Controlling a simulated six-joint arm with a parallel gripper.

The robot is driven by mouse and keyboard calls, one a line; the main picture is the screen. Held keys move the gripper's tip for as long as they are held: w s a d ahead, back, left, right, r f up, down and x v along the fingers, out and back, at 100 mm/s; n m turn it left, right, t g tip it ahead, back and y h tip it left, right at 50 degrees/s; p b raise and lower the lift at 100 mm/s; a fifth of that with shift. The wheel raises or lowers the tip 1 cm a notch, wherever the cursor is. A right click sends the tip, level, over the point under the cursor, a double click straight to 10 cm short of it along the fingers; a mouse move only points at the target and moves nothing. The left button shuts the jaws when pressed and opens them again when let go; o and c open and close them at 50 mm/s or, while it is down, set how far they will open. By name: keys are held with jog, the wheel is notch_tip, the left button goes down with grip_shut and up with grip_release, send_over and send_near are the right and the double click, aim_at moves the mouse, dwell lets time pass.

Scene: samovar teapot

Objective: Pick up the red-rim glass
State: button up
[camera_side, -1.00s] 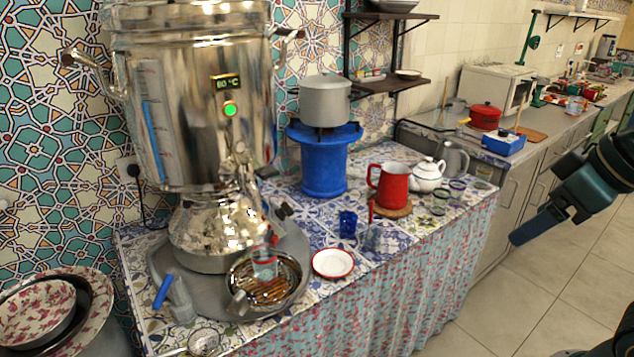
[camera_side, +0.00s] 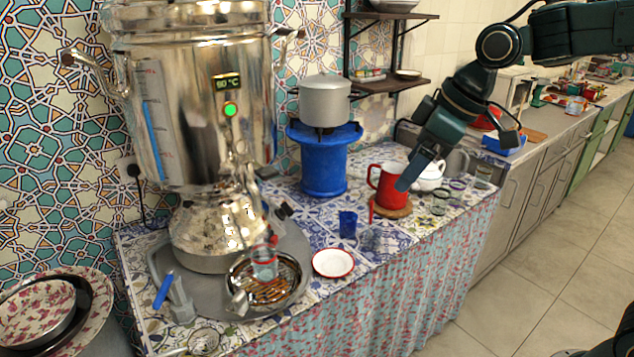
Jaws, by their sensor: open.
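The red-rim glass (camera_side: 264,265) is a small clear glass with a red band at its top. It stands upright on the round metal drip tray (camera_side: 291,297) at the foot of the samovar (camera_side: 195,120). My gripper (camera_side: 408,178) is open and points down and to the left. In the picture it overlaps the right edge of the red enamel mug (camera_side: 388,187); I cannot tell whether they touch. It is well to the right of the red-rim glass and higher in the picture, with nothing seen between its fingers.
A white saucer with a red rim (camera_side: 333,263) lies right of the tray. A small blue box (camera_side: 347,224) stands behind it. A blue burner (camera_side: 324,160) carries a grey pot (camera_side: 325,101). A white teapot (camera_side: 429,178) and several small glasses stand near my gripper.

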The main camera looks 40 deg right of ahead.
jog(key=w+a+f+n+y, duration=0.1)
jog(key=w+a+f+n, duration=0.15)
jog(key=w, duration=0.55)
jog(key=n+g+y, duration=0.2)
jog(key=n+y, duration=0.1)
jog(key=n, duration=0.2)
send_near(265, 262)
jog(key=w+d, duration=0.2)
jog(key=shift+w+d+r, duration=0.1)
jog(key=shift+d+r, duration=0.15)
jog(key=shift+r, duration=0.15)
jog(key=shift+x, duration=4.25)
jog(key=shift+d+f, duration=0.15)
jog(key=shift+d, duration=0.05)
jog(key=shift+x, duration=2.55)
jog(key=shift+c, duration=0.5)
